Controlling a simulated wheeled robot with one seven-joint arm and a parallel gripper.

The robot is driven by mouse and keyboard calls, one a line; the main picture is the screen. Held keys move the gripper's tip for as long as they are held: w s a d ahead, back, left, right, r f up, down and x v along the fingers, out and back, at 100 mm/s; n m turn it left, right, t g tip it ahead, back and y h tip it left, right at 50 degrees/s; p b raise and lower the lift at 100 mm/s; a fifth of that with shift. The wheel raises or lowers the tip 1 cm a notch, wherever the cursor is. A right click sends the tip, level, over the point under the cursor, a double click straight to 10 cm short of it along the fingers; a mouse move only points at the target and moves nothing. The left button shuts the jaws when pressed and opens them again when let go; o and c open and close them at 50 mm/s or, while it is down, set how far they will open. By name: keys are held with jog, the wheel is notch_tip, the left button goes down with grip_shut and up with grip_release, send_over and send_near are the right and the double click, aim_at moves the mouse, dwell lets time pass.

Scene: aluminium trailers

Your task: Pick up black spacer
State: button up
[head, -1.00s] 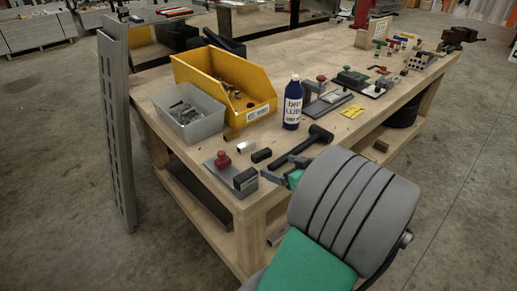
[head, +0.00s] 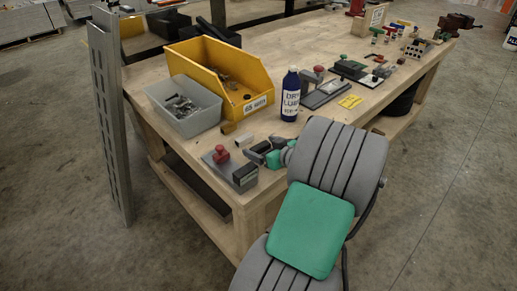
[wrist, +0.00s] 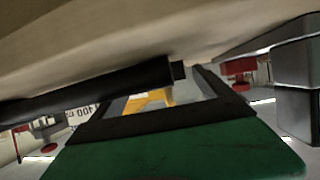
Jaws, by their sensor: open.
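My gripper (head: 260,153) reaches over the near corner of the workbench, low above its top. The black spacer is a small dark block; in the head view it sits at my fingers and is mostly hidden or merges with them. In the wrist view, my two dark fingers (wrist: 168,92) stand apart, with the green part of my gripper below. A small dark block, probably the black spacer (wrist: 179,70), shows near the right finger, just past the end of a black rod. I cannot tell whether it lies between the fingers.
A silver block (head: 244,141) lies just left of my gripper. A grey plate with a red knob (head: 221,153) and a black-topped block (head: 244,173) is nearer the edge. A blue bottle (head: 290,97), a grey bin (head: 196,122) and a yellow bin (head: 257,83) stand behind.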

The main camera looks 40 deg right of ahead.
jog(key=shift+c, duration=0.2)
jog(key=c, duration=1.4)
